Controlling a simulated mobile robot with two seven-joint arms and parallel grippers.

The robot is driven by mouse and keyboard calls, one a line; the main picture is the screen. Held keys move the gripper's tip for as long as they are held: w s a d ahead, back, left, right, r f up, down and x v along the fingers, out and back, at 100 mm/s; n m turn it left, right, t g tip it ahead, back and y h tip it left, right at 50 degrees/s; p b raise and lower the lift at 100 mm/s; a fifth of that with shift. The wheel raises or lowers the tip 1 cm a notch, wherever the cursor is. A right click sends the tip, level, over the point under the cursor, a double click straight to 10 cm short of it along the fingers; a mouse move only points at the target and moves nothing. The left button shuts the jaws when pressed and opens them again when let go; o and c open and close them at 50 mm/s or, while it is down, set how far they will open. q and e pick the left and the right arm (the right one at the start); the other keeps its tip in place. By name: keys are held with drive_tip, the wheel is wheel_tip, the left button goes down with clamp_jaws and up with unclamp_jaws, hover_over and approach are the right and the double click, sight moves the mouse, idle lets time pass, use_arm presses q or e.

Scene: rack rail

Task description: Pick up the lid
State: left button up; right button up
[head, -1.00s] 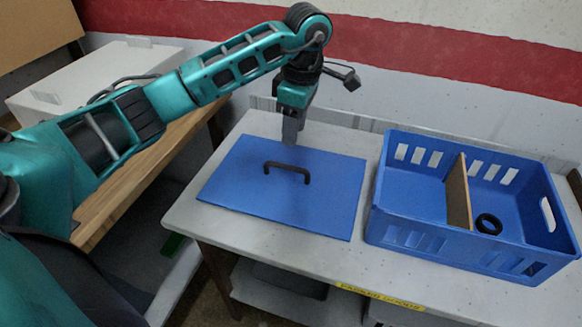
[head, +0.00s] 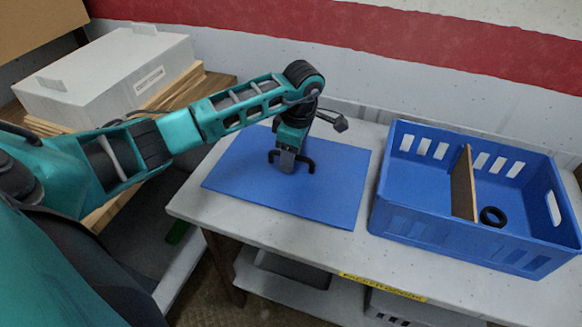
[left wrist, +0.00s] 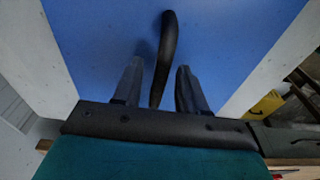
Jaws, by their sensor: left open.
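The lid (head: 330,190) is a flat blue rectangular panel lying on the white table, with a black bar handle (head: 309,166) on top. My left gripper (head: 287,163) points down at the handle and hides its middle in the head view. In the left wrist view the handle (left wrist: 165,55) runs between the two open fingers of the gripper (left wrist: 158,85), with a gap on each side. The blue lid (left wrist: 215,50) fills the background there. My right gripper is not in view.
A blue crate (head: 410,215) stands on the table right of the lid, with a brown divider (head: 464,185) and a black ring (head: 493,216) inside. A white box (head: 110,80) sits on a wooden surface at the left. A strip of bare table (head: 300,228) lies in front of the lid.

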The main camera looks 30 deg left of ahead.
use_arm(q)
drive_tip(key=shift+f, duration=0.25)
clamp_jaws()
drive_tip(key=shift+r, duration=0.1)
